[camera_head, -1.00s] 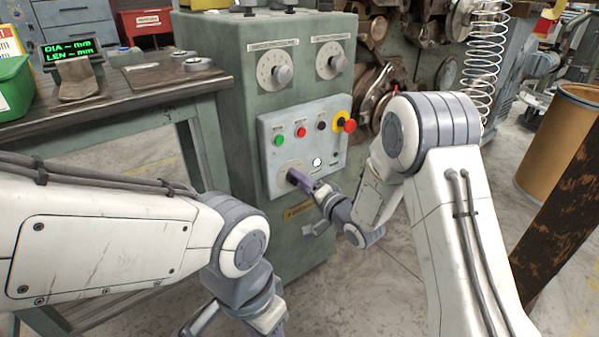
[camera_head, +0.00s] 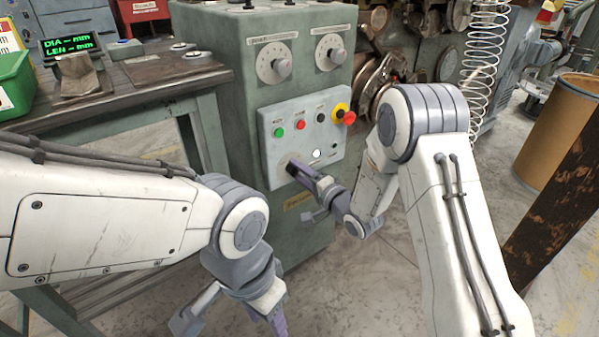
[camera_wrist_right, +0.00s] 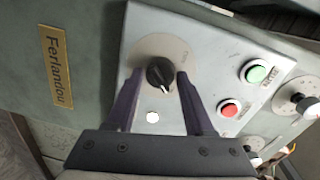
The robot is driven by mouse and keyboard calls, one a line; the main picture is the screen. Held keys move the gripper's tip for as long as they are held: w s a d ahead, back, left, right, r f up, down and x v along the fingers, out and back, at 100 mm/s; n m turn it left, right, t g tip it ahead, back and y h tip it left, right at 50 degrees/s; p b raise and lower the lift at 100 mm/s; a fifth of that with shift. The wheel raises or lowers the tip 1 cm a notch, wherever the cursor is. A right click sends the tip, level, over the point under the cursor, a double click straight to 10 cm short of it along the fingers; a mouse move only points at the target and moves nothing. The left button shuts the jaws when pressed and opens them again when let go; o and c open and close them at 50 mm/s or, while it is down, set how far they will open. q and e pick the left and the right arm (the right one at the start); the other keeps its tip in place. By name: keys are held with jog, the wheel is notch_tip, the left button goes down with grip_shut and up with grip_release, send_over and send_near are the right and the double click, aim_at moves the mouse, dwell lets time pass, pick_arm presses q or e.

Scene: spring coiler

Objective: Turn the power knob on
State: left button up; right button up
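The power knob (camera_wrist_right: 160,74) is black with a white pointer mark and sits on a round grey plate on the light control panel. In the right wrist view my right gripper (camera_wrist_right: 159,80) has its two purple fingers apart, one on each side of the knob. Small gaps seem to show beside the knob. In the head view my right gripper (camera_head: 297,168) is at the panel's lower left and hides the knob. My left gripper (camera_head: 278,318) hangs low at the bottom edge, partly cut off, so its opening cannot be judged.
The control panel (camera_head: 272,165) carries a green button (camera_head: 279,132), a red button (camera_head: 300,125), a black button (camera_head: 321,117), a red emergency stop (camera_head: 349,118) and a white lamp (camera_head: 316,154). Two dials sit above. A workbench (camera_head: 130,98) stands left.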

jog(key=shift+o, duration=0.8)
jog(key=p+v, duration=0.2)
jog(key=v, duration=0.8)
jog(key=shift+s, duration=0.2)
jog(key=shift+d, duration=0.1)
